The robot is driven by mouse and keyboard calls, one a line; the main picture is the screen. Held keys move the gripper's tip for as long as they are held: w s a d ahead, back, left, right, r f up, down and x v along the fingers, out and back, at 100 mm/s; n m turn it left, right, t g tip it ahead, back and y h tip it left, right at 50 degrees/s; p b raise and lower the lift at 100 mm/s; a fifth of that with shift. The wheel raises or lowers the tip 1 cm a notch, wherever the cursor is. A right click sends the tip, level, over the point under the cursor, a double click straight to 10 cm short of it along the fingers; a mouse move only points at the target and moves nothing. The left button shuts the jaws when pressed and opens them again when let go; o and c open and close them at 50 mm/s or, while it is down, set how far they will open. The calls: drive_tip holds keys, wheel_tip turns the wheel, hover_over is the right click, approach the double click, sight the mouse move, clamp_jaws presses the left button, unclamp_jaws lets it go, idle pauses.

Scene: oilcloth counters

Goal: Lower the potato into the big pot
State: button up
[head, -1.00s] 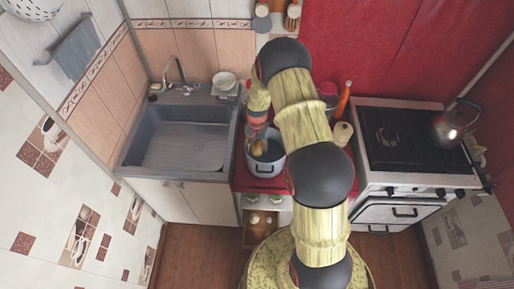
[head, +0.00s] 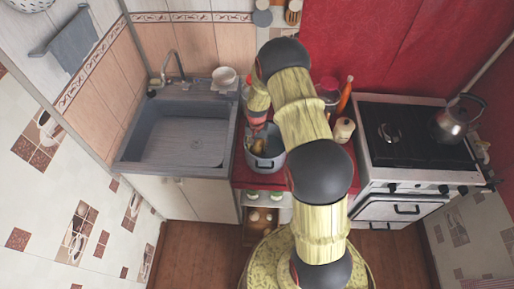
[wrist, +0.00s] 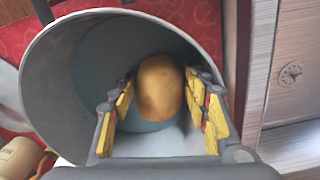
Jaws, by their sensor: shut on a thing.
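The big pot (head: 267,163) is grey with a dark handle and stands on the red counter between sink and stove. In the wrist view its wide rim (wrist: 40,60) surrounds my fingers and the bluish inside. The brown potato (wrist: 160,88) sits between the yellow finger pads of my gripper (wrist: 162,100), which is shut on it. The potato shows within the pot's opening; whether it touches the floor of the pot I cannot tell. In the head view the potato (head: 259,146) is a small brown patch at the pot's mouth, and my arm covers the pot's right side.
The grey sink (head: 185,140) is left of the pot, with a white bowl (head: 224,76) behind it. The stove (head: 410,140) with a kettle (head: 456,117) is on the right. Bottles and jars, including a cream one (head: 344,130), stand behind and beside my arm.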

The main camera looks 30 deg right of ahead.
sight(257, 147)
drive_tip(key=shift+w, duration=0.1)
drive_tip(key=o, duration=1.4)
drive_tip(key=shift+c, duration=0.2)
drive_tip(key=shift+r, duration=0.15)
wheel_tip(257, 147, up, 12)
